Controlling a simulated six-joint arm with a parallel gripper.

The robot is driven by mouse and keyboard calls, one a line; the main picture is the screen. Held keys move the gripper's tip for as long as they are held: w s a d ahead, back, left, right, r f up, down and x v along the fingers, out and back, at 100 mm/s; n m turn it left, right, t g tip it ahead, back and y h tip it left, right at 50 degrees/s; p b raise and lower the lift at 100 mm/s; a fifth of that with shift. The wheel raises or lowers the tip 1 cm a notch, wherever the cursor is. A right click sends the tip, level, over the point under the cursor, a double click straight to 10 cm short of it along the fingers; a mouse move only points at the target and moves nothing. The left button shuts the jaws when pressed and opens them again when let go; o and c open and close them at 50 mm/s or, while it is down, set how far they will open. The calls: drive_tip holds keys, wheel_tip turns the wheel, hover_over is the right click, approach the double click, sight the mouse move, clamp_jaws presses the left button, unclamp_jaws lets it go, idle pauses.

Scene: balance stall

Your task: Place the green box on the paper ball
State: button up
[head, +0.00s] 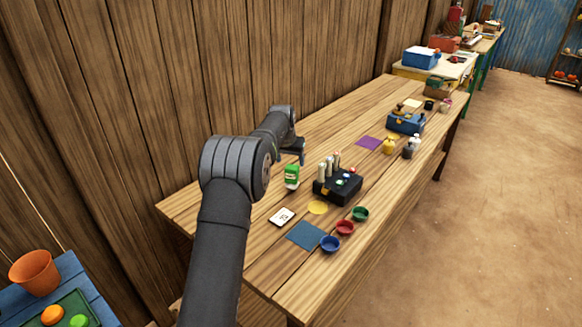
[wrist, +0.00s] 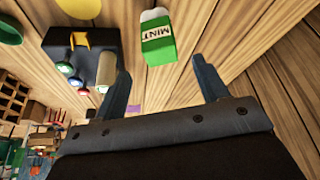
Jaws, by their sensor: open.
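In the wrist view the green box (wrist: 160,42) shows the word MINT and appears just beyond the gap between my fingertips. My gripper (head: 300,154) is just behind the box in the head view. In the wrist view my gripper (wrist: 164,66) is open, with nothing between its fingers.
The black case (head: 340,186) holds pale cylinders and small coloured balls close to the green box. A plank wall (head: 330,60) rises behind the table.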

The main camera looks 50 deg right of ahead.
sight(292, 166)
drive_tip(key=shift+v, duration=2.2)
drive_tip(key=shift+f, duration=0.15)
drive_tip(key=x, duration=1.1)
drive_tip(key=shift+d+f, duration=0.1)
drive_tip(key=shift+f, duration=0.15)
drive_tip(key=shift+w+d, duration=0.1)
drive_tip(key=shift+r, duration=1.35)
drive_tip(key=shift+f, duration=0.1)
